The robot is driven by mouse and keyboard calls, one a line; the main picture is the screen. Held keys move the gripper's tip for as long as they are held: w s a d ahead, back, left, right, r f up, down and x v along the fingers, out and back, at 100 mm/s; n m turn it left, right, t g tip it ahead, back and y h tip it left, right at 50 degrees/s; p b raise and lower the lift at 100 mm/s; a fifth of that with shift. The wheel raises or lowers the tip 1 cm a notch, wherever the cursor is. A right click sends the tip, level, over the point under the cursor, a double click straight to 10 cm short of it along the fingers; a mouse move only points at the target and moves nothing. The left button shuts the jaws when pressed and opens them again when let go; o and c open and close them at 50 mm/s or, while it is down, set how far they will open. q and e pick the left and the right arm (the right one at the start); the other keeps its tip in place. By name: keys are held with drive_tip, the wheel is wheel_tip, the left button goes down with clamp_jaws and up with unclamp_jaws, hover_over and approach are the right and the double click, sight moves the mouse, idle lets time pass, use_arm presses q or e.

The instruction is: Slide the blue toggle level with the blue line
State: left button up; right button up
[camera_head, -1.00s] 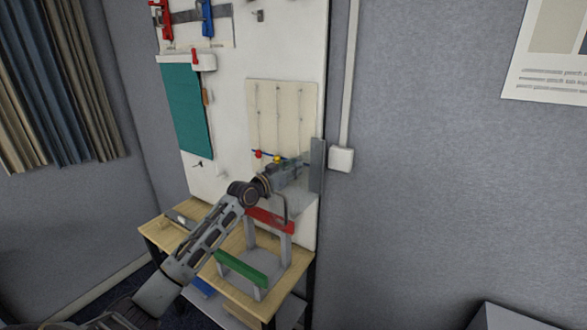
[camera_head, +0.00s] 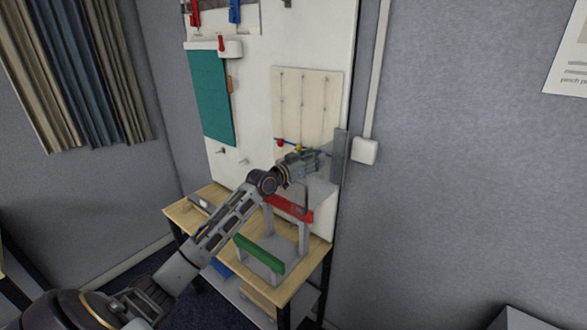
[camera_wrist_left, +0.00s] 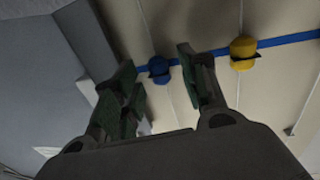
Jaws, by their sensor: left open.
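The blue toggle (camera_wrist_left: 159,70) shows in the left wrist view, on a thin vertical track of the cream panel (camera_head: 308,92). The blue line (camera_wrist_left: 285,41) runs across the panel and meets the toggle's right side; the toggle looks about level with it. My left gripper (camera_wrist_left: 160,82) is open, its fingers on either side of the toggle in the picture. Whether they touch it, I cannot tell. In the head view my left gripper (camera_head: 318,160) is at the panel's lower right and mostly hides the blue toggle. My right gripper is not in view.
A yellow toggle (camera_wrist_left: 243,52) sits on the line right of my fingers; a red toggle (camera_head: 280,143) is farther left in the head view. A grey upright plate (camera_head: 340,157) stands close right of the gripper. A frame with red and green bars (camera_head: 259,253) stands below.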

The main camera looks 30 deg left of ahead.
use_arm(q)
drive_tip(key=v, duration=1.1)
idle(0.7)
drive_tip(key=shift+a, duration=0.1)
idle(0.7)
